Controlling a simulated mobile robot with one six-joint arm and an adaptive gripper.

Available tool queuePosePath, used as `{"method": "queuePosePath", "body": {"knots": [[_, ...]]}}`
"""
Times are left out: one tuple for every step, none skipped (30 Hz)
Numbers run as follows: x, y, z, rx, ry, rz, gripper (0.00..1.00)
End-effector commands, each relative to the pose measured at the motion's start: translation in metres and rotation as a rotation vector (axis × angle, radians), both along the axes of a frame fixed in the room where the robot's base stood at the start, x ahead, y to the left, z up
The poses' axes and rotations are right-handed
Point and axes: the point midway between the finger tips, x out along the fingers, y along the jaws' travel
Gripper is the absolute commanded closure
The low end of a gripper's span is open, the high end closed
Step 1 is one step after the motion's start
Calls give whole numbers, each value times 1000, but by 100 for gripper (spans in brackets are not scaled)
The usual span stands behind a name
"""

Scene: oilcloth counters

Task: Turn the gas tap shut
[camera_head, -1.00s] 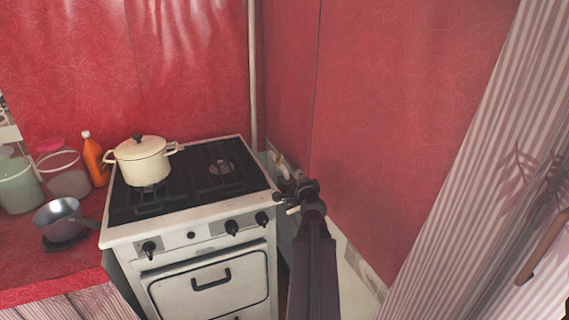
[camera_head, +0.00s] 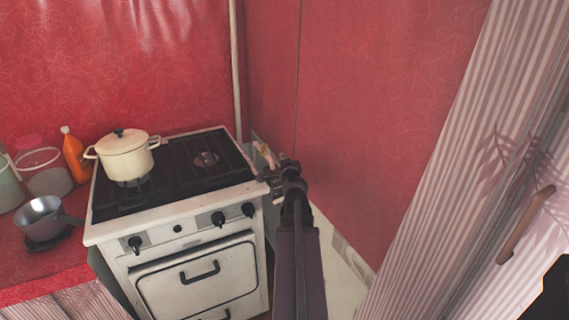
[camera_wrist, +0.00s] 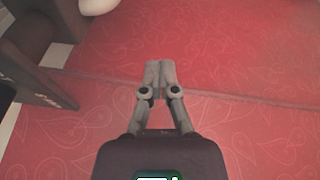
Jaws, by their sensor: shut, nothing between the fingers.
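My gripper (camera_head: 270,176) is at the right rear side of the white stove, close to the red wall. In the wrist view its two fingers (camera_wrist: 159,68) are together and hold nothing, in front of red patterned wall covering. A small pale fitting (camera_head: 264,153) shows just beyond the gripper, in the gap between the stove and the wall. It may be the gas tap, but it is partly hidden by my gripper, and I cannot tell its handle position or whether I touch it.
The stove (camera_head: 190,212) carries a cream lidded pot (camera_head: 125,160). A saucepan (camera_head: 40,215), jars and an orange bottle (camera_head: 74,155) stand on the red counter at left. A pale pipe (camera_head: 236,70) runs up the corner. A striped curtain (camera_head: 430,170) hangs at right.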

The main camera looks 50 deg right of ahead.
Motion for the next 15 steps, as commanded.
{"method": "queuePosePath", "body": {"knots": [[9,-9,-1,0,0,1,100],[13,-12,-1,0,0,1,100],[17,-16,-1,0,0,1,100],[21,-19,-2,0,0,1,100],[24,-22,-2,0,0,1,100],[29,-26,-2,0,0,2,100],[32,-29,-2,0,1,2,100],[36,-32,-3,0,1,2,100],[40,-36,-3,0,1,2,100],[43,-38,-3,0,1,2,100],[44,-31,-5,0,1,3,100],[48,-28,-6,0,0,2,100],[51,-25,-6,-1,2,3,100],[53,-23,-7,-1,2,3,100],[56,-21,-8,0,0,3,100]]}}
